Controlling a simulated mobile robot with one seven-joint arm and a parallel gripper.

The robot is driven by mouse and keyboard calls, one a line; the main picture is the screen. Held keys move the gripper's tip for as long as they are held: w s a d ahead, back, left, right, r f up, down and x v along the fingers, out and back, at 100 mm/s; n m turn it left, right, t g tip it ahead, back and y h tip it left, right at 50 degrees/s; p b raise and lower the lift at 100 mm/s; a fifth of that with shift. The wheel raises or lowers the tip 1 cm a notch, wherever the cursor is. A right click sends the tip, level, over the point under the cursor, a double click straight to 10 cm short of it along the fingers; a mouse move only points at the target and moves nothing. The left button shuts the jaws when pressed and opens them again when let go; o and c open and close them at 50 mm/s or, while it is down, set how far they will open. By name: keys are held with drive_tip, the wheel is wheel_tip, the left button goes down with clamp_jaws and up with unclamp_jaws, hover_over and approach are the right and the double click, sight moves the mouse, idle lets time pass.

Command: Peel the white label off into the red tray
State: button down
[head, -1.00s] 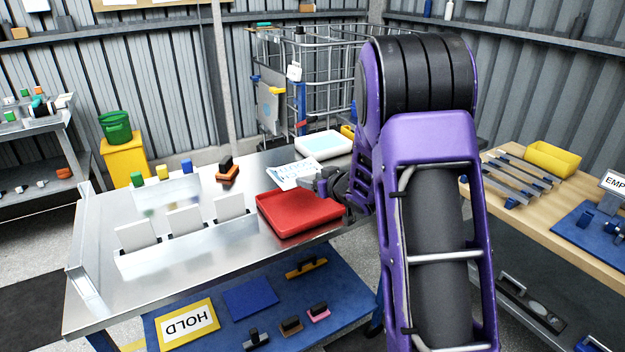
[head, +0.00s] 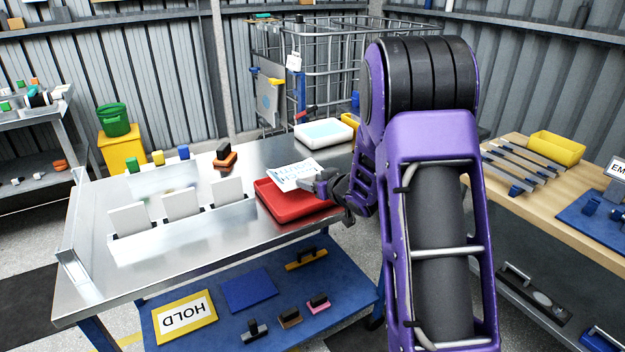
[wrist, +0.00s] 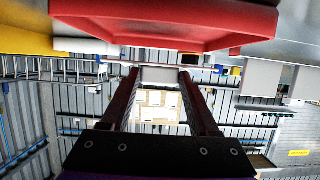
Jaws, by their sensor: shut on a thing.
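The white label (head: 293,176), printed with blue marks, is held out from my gripper (head: 322,184). In the head view it overlaps the back part of the red tray (head: 285,208), seemingly above it; I cannot tell the exact gap. The tray lies on the steel table, and its visible floor looks empty. In the wrist view my fingers (wrist: 161,75) are shut on the pale label (wrist: 162,76) between their tips. The tray also shows there, large along the top (wrist: 165,22). My arm hides the area to the right of the tray.
A white tub with a pale blue top (head: 323,133) stands behind the tray. An orange and black block (head: 225,156) and a rack of white plates (head: 182,207) are on the steel table (head: 100,258). A wire cage (head: 330,70) stands behind. The table's left front is clear.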

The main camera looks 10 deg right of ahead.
drive_tip(key=shift+f+b, duration=1.1)
drive_tip(key=shift+f, duration=1.4)
drive_tip(key=shift+f, duration=0.3)
drive_tip(key=shift+c, duration=0.3)
unclamp_jaws()
drive_tip(key=shift+r+p, duration=2.5)
drive_tip(key=shift+r, duration=1)
